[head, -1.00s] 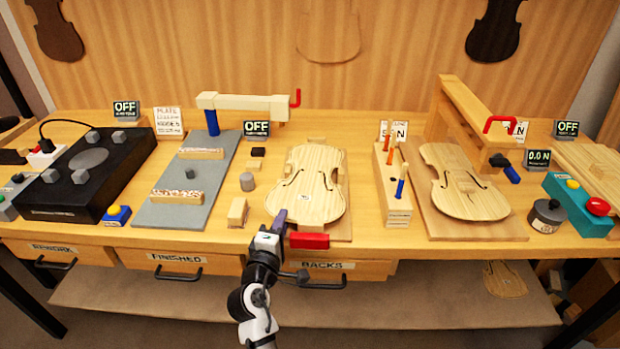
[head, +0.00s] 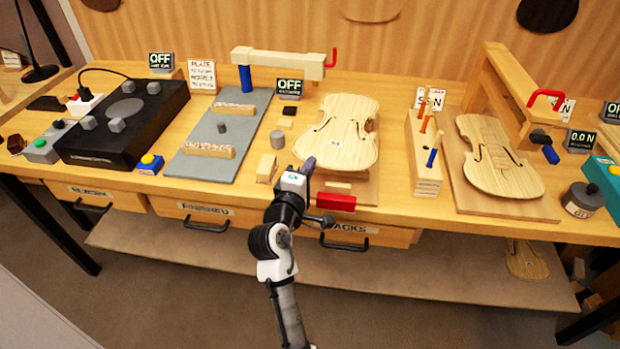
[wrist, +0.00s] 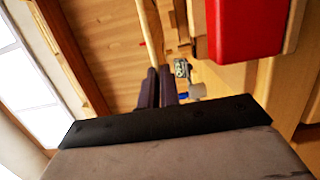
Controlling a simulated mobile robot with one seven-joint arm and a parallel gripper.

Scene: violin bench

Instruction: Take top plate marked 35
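A pale violin top plate (head: 345,120) with f-holes and a small label is in the middle of the head view. The label's number is too small to read. My gripper (head: 308,165) is at the plate's lower left edge. In the wrist view the two dark fingers (wrist: 159,88) are close together, with the plate's thin edge (wrist: 146,25) running up from between them. The plate appears raised off its wooden board (head: 362,192), where a small block shows below it. A second violin plate (head: 490,160) lies on a board to the right.
A red block (head: 336,202) sits at the board's front edge, close to my gripper. A rack with colored-handled tools (head: 425,165) stands right of the plate. A grey slab with wooden bars (head: 205,165) and a beam (head: 285,62) are to the left and behind.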

